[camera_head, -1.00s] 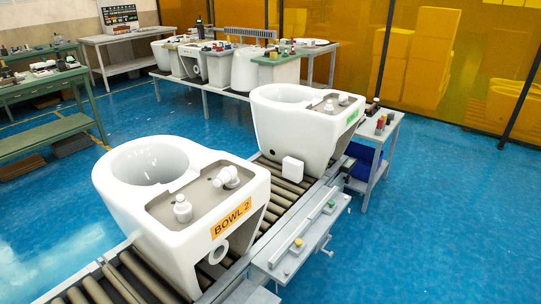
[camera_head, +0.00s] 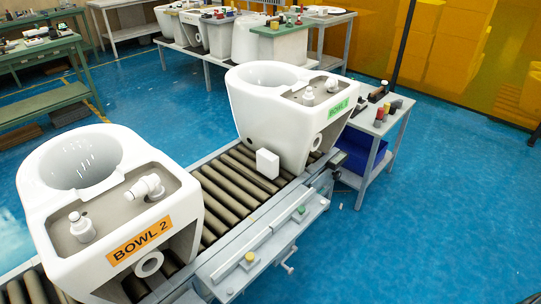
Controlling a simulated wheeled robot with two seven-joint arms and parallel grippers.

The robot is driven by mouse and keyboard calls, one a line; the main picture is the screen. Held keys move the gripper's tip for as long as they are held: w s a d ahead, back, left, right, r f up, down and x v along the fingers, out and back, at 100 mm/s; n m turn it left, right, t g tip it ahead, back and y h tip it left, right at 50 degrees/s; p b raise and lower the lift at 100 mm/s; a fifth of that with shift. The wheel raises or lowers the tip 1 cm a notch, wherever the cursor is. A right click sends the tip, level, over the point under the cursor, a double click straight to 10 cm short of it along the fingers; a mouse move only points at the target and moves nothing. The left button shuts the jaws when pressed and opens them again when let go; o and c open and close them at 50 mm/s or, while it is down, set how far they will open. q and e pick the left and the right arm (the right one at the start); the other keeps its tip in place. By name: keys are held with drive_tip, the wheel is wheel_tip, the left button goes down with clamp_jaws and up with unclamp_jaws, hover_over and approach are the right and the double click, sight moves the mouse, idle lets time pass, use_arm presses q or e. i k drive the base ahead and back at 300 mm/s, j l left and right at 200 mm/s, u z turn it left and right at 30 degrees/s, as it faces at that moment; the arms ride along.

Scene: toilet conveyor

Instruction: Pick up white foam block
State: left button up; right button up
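A small white foam block (camera_head: 267,163) stands upright on the roller conveyor (camera_head: 228,190), close to the front of the farther toilet bowl. The farther white bowl (camera_head: 262,112) carries a green label, and the nearer white bowl (camera_head: 60,185) carries an orange label reading BOWL 2. The block sits between the two bowls, nearer the far one; I cannot tell whether it touches that bowl. Neither of my grippers shows in the head view.
A grey side rail (camera_head: 262,245) with a yellow and a green button runs along the conveyor's right side. A small table (camera_head: 378,125) with bottles and a blue bin (camera_head: 360,155) stands beyond. The blue floor (camera_head: 430,220) at right is clear.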

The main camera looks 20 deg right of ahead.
sight(267, 162)
drive_tip(key=i+l, duration=0.1)
drive_tip(key=l, duration=0.45)
drive_tip(key=i+l, duration=0.1)
drive_tip(key=l, duration=0.5)
drive_tip(key=i+l, duration=0.15)
drive_tip(key=l, duration=0.4)
drive_tip(key=i+l+u, duration=0.1)
drive_tip(key=l, duration=0.5)
drive_tip(key=i+l, duration=0.1)
drive_tip(key=l, duration=1.05)
drive_tip(key=i+u, duration=0.05)
